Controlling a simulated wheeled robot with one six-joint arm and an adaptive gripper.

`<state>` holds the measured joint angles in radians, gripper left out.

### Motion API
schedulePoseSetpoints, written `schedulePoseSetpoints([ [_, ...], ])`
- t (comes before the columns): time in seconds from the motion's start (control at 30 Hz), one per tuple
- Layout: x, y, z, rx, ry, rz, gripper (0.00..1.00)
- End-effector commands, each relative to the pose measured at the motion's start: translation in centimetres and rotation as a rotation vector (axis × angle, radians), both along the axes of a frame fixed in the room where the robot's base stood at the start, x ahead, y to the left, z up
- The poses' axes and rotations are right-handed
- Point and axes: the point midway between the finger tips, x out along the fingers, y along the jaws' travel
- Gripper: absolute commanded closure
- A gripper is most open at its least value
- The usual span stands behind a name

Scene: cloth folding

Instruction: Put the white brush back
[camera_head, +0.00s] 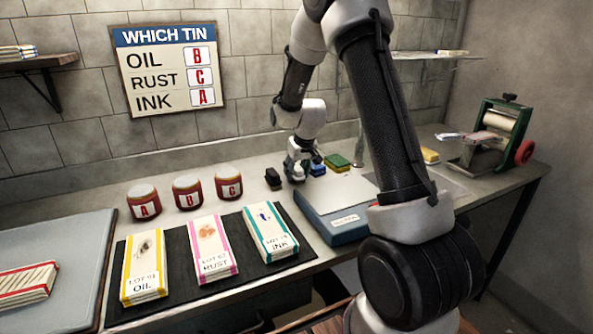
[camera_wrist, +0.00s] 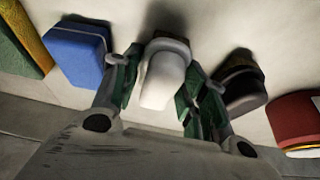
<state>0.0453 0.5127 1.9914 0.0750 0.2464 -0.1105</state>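The white brush (camera_wrist: 165,75) stands between the two fingers of my gripper (camera_wrist: 164,88) in the wrist view. A green-padded finger is close on each side of it; I cannot tell whether the pads touch it. In the head view my gripper (camera_head: 298,168) is low over the back of the counter, and the white brush (camera_head: 298,175) shows small beneath it. A black brush (camera_head: 273,179) stands to its left and a blue one (camera_head: 317,168) to its right. In the wrist view the blue one (camera_wrist: 80,55) is left and the black one (camera_wrist: 240,85) right.
Red tins A (camera_head: 143,202), B (camera_head: 188,192) and C (camera_head: 228,186) stand left of the brushes. Three labelled packets lie on a dark mat (camera_head: 184,251) in front. A green-yellow block (camera_head: 338,162) is right of the blue brush.

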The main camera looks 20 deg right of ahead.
Motion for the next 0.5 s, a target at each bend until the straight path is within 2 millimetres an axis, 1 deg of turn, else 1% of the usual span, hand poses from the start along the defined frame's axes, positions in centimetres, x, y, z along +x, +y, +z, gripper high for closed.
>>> schedulePoseSetpoints([
  [0.03,0.0,0.0,0.0,0.0,0.0,0.0,0.43],
  [0.07,0.0,0.0,0.0,0.0,0.0,0.0,0.4],
  [0.37,0.0,0.0,0.1,0.0,0.0,0.0,0.4],
  [0.47,-0.1,0.0,0.7,0.0,-0.001,0.0,0.4],
  [0.5,-0.3,0.0,1.2,0.0,-0.001,0.001,0.4],
])
